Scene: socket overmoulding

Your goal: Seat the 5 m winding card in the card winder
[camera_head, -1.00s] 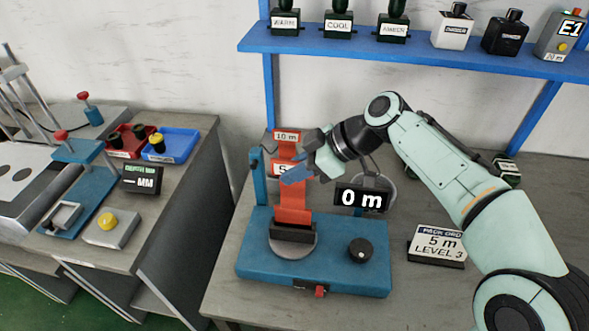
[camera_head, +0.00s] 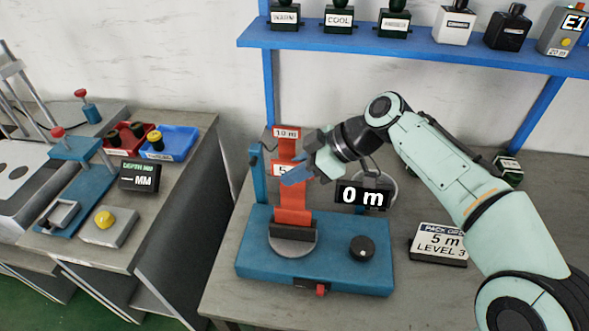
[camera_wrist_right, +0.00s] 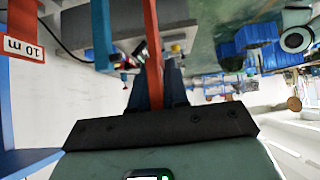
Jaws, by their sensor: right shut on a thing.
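The red 5 m winding card (camera_head: 295,205) stands upright over the blue card winder (camera_head: 257,262). Its lower end meets the black slotted block (camera_head: 293,232) on the grey disc; I cannot tell how deep it sits. My right gripper (camera_head: 297,175) is shut on the card's upper part and partly covers its label. In the right wrist view the card (camera_wrist_right: 153,45) shows as a thin red strip edge-on between the dark fingers (camera_wrist_right: 158,88). My left gripper is not in view.
A red card labelled 10 m (camera_head: 286,133) is behind the held card. The winder has a black knob (camera_head: 361,248) and a 0 m display (camera_head: 362,197). A blue shelf (camera_head: 420,47) runs above the bench.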

